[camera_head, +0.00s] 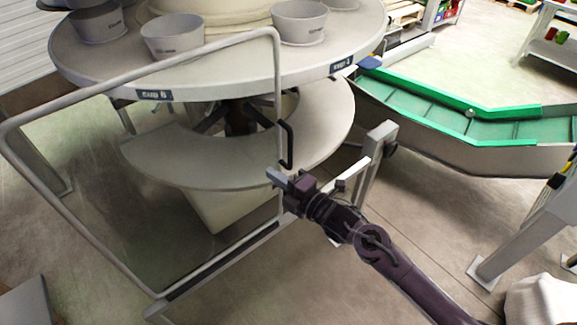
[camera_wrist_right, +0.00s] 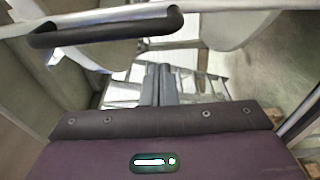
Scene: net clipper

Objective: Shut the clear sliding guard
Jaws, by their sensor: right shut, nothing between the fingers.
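The clear sliding guard is a see-through panel in a grey tube frame (camera_head: 139,77) in the head view, standing in front of the round machine. A black handle (camera_head: 289,145) sits on its right upright; it also shows as a dark bar (camera_wrist_right: 105,27) across the upper left of the right wrist view. My right gripper (camera_head: 277,178) is shut and empty, just below the handle's lower end at the right upright. In the wrist view its closed fingers (camera_wrist_right: 160,84) lie below and right of the bar, with no clear contact. My left gripper is out of view.
The guard's bottom rail (camera_head: 225,257) runs up right to a grey post (camera_head: 376,160). Behind the guard is a round table (camera_head: 225,74) with several grey cups. A green conveyor (camera_head: 440,108) stands at the right. Floor between post and conveyor is open.

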